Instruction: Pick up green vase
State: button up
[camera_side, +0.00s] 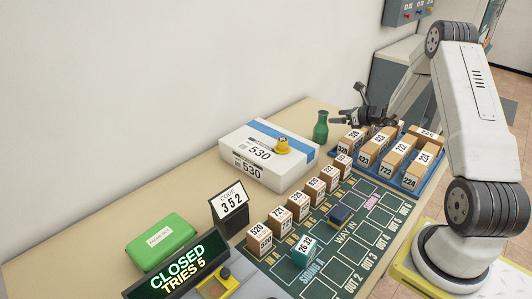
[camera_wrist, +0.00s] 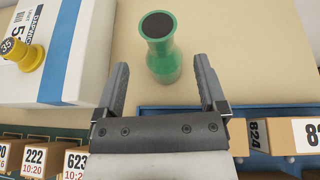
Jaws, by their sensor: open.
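The green vase (camera_side: 321,127) stands upright on the table near the back wall, just right of the white box. In the wrist view the vase (camera_wrist: 163,60) is seen from above, its narrow neck and dark opening at the top of the picture. My gripper (camera_side: 338,114) is open and empty, close to the vase on its right in the side view. In the wrist view my gripper's two fingers (camera_wrist: 160,70) point toward the vase, which shows between and slightly beyond their tips. Whether either finger touches the vase I cannot tell.
A white box (camera_side: 262,172) marked 530, with a yellow knob (camera_side: 282,144) on top, stands close left of the vase. A blue tray (camera_side: 376,165) of several numbered boxes lies right of it. A code sign (camera_side: 232,203) and green box (camera_side: 161,241) stand farther left.

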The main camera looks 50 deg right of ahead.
aim_at(323, 117)
jog(key=shift+x, duration=3.5)
jog(key=shift+c, duration=0.2)
jog(key=shift+r, duration=0.1)
grip_shut()
